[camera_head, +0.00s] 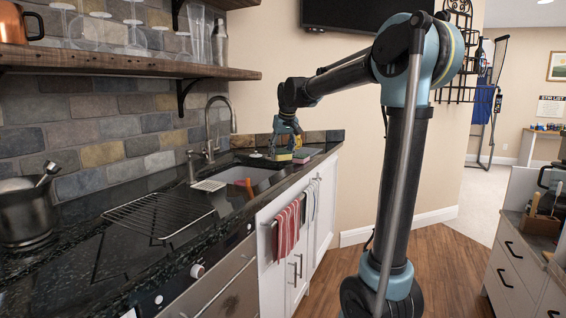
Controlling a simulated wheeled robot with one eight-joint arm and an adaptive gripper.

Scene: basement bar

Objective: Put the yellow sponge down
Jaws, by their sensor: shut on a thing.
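My gripper (286,148) points down over the far end of the dark counter, just right of the sink. It is shut on the small yellow sponge (284,157), which shows at its fingertips. The sponge is small in view, and I cannot tell whether it touches the counter. The fingers hide part of it.
The sink (246,174) with a tall curved faucet (212,125) lies left of my gripper. A wire rack (158,213) and a metal ice bucket (27,212) stand on the nearer counter (75,270). Striped towels (287,228) hang at the cabinet front.

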